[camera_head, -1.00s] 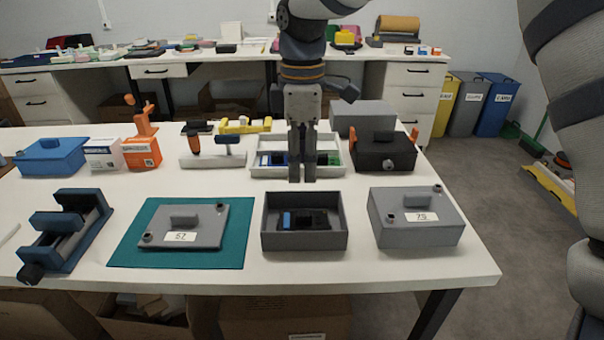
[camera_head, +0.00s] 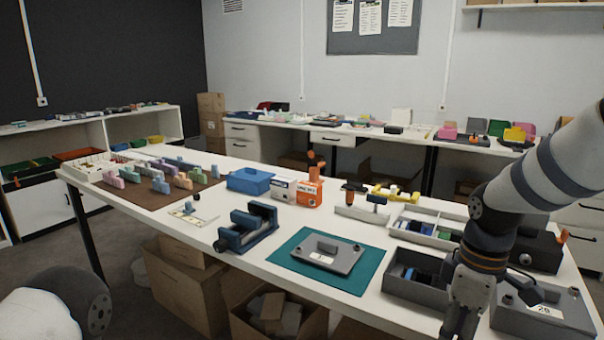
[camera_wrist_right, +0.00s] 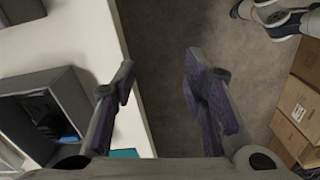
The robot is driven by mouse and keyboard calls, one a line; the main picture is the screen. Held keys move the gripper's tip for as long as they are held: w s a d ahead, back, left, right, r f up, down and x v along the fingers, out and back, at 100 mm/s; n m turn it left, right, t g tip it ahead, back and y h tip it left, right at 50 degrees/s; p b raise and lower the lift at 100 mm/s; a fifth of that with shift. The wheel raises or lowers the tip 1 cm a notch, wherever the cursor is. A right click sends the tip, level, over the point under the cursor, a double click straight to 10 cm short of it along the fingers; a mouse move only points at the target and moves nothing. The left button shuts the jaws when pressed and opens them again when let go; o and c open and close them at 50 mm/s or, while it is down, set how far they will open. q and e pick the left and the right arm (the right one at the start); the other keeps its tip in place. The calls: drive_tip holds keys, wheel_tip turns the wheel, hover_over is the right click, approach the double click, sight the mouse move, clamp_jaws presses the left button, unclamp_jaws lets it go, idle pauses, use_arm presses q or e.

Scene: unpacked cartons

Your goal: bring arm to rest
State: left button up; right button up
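My right gripper (camera_head: 460,325) hangs pointing down at the lower right of the head view, its tips near the bottom edge. In the right wrist view my right gripper (camera_wrist_right: 160,85) has its two dark fingers spread apart with nothing between them, above the floor just beyond the table edge. A grey open box (camera_head: 421,297) with black and blue parts inside is just left of it in the head view. My left gripper is not in view; only a pale, rounded part of my body shows at the lower left.
The white table (camera_head: 240,262) holds a teal mat (camera_head: 373,274) with a grey lid (camera_head: 330,257), a dark blue vise (camera_head: 246,230), a blue box (camera_head: 250,181) and a grey lidded box (camera_head: 545,314). Cartons (camera_head: 183,287) stand below. Floor (camera_wrist_right: 160,35) is clear beneath the right fingers.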

drive_tip(key=s+a+f+m+g, duration=0.1)
drive_tip(key=s+a+f+m, duration=0.1)
drive_tip(key=s+f, duration=0.65)
drive_tip(key=s+a+f+m+g, duration=0.1)
drive_tip(key=s+f+m, duration=0.3)
drive_tip(key=f, duration=0.7)
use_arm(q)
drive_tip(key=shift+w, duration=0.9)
use_arm(e)
drive_tip(key=s+f+m, duration=0.2)
drive_tip(key=s, duration=0.9)
drive_tip(key=s+f+m, duration=0.1)
drive_tip(key=s+m, duration=0.1)
drive_tip(key=s, duration=0.9)
drive_tip(key=shift+d+f+m, duration=0.25)
drive_tip(key=shift+f+m, duration=0.05)
drive_tip(key=shift+f, duration=0.1)
